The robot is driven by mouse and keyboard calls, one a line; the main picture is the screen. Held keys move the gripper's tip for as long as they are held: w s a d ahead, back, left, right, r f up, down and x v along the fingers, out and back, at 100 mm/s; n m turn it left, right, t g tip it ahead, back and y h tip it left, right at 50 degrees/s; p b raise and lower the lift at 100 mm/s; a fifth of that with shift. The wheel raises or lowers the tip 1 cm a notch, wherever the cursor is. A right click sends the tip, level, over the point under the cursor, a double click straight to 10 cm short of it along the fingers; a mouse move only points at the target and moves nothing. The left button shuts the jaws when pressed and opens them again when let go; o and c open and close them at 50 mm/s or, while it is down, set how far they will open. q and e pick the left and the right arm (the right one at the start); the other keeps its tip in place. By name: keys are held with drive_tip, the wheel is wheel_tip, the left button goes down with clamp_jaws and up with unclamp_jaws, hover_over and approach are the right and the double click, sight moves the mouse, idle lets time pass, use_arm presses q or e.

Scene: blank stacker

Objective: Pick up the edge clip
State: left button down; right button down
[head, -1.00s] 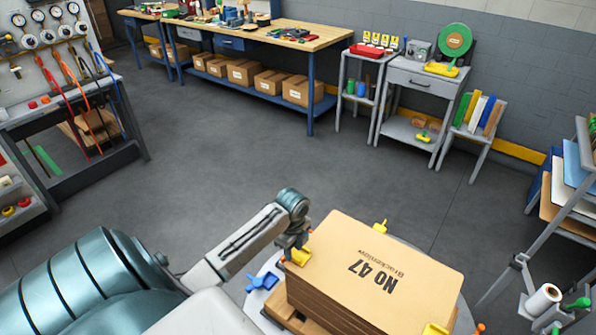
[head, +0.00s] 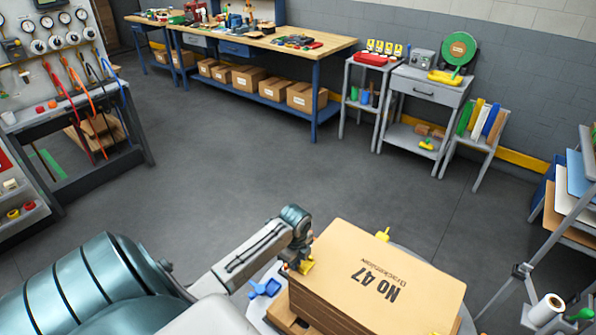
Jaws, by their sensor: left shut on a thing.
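A stack of brown cardboard blanks (head: 385,277) printed "NO 47" lies on a round grey stand at the lower right. My left gripper (head: 304,264) is at the stack's left corner, shut on a yellow edge clip (head: 306,267). The gripper partly hides this clip, and I cannot tell whether it still touches the stack. Another yellow clip (head: 382,235) sits at the stack's far edge. A third bit of yellow shows at the near edge, cut by the frame. My right gripper is not in view.
A blue clamp-like piece (head: 265,288) lies on the stand left of the stack. A metal rack (head: 560,235) with sheets stands at the right. Workbenches (head: 262,40) and a small grey table (head: 428,88) line the back. The floor between is clear.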

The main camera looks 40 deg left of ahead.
use_arm(q)
drive_tip(key=shift+r, duration=0.1)
drive_tip(key=shift+r, duration=0.25)
drive_tip(key=shift+s+r+b, duration=0.3)
drive_tip(key=shift+r+b, duration=0.25)
drive_tip(key=shift+r, duration=0.1)
drive_tip(key=shift+s+r+b, duration=0.3)
drive_tip(key=shift+r+b, duration=0.2)
drive_tip(key=shift+r, duration=0.1)
drive_tip(key=s+d+r+b, duration=0.1)
drive_tip(key=s+b, duration=0.2)
drive_tip(key=s, duration=1.1)
drive_tip(key=shift+s+r, duration=0.35)
drive_tip(key=shift+s, duration=0.05)
